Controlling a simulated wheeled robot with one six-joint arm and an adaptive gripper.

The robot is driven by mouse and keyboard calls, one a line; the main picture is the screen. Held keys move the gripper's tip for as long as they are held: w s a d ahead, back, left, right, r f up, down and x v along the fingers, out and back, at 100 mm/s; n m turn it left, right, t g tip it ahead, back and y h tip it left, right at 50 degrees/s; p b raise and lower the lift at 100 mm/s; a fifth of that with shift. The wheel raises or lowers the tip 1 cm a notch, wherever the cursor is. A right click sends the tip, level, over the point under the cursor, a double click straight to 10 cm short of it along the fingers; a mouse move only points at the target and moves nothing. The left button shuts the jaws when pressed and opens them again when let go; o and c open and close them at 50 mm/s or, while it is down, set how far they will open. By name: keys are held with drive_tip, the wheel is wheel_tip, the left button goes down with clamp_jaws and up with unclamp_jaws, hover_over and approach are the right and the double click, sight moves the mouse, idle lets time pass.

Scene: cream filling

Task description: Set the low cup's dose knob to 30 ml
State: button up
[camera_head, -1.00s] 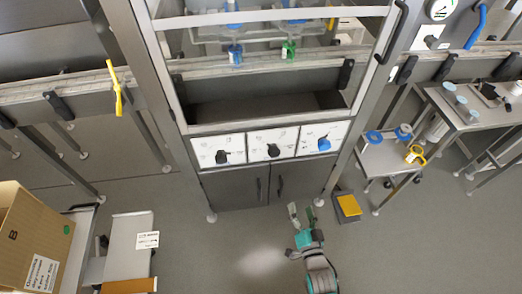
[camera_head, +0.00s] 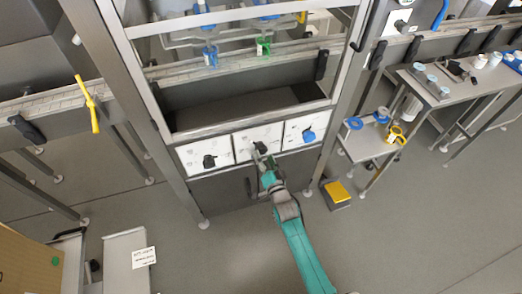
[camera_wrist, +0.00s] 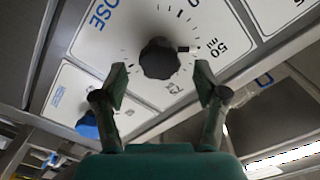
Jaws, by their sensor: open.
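The black dose knob (camera_wrist: 160,60) sits on a white panel (camera_wrist: 110,45) lettered DOSE, with a printed ml scale around it. In the head view this is the middle knob (camera_head: 260,146) on the cabinet front, partly covered by my arm. My gripper (camera_wrist: 161,78) is open, with one finger on each side of the knob in the wrist picture; no clear contact shows. In the head view my gripper (camera_head: 262,159) is just below the knob.
A black knob (camera_head: 209,161) is on the left panel and a blue knob (camera_head: 309,136) on the right panel. The blue one also shows in the wrist view (camera_wrist: 87,126). A yellow pedal (camera_head: 337,191) lies on the floor right of the cabinet.

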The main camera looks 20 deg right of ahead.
sight(262, 152)
drive_tip(key=shift+w, duration=1.95)
drive_tip(key=c, duration=1.2)
drive_tip(key=shift+o, duration=0.2)
drive_tip(key=shift+n, duration=0.3)
drive_tip(key=n, duration=0.5)
drive_tip(key=shift+n, duration=0.3)
drive_tip(key=n, duration=0.5)
drive_tip(key=shift+n, duration=0.4)
